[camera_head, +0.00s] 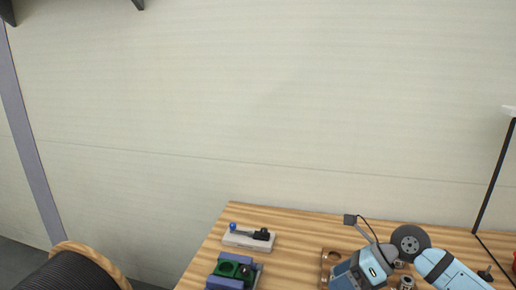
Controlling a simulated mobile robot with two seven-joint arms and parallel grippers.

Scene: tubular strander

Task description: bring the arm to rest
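My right arm comes in at the lower right, with light blue links and a dark round joint. My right gripper (352,276) is over the right part of the wooden table (310,232). Its body is cut by the bottom edge of the picture, and its fingertips are not visible. I cannot tell whether it is open or holds anything. My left arm and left gripper are not in view.
A pale block with a blue-knobbed lever (249,239) and a blue-and-green fixture (233,272) stand on the table's left part. A wooden-rimmed spool of dark cable (68,272) is at lower left. A black lamp pole (493,180) rises at right.

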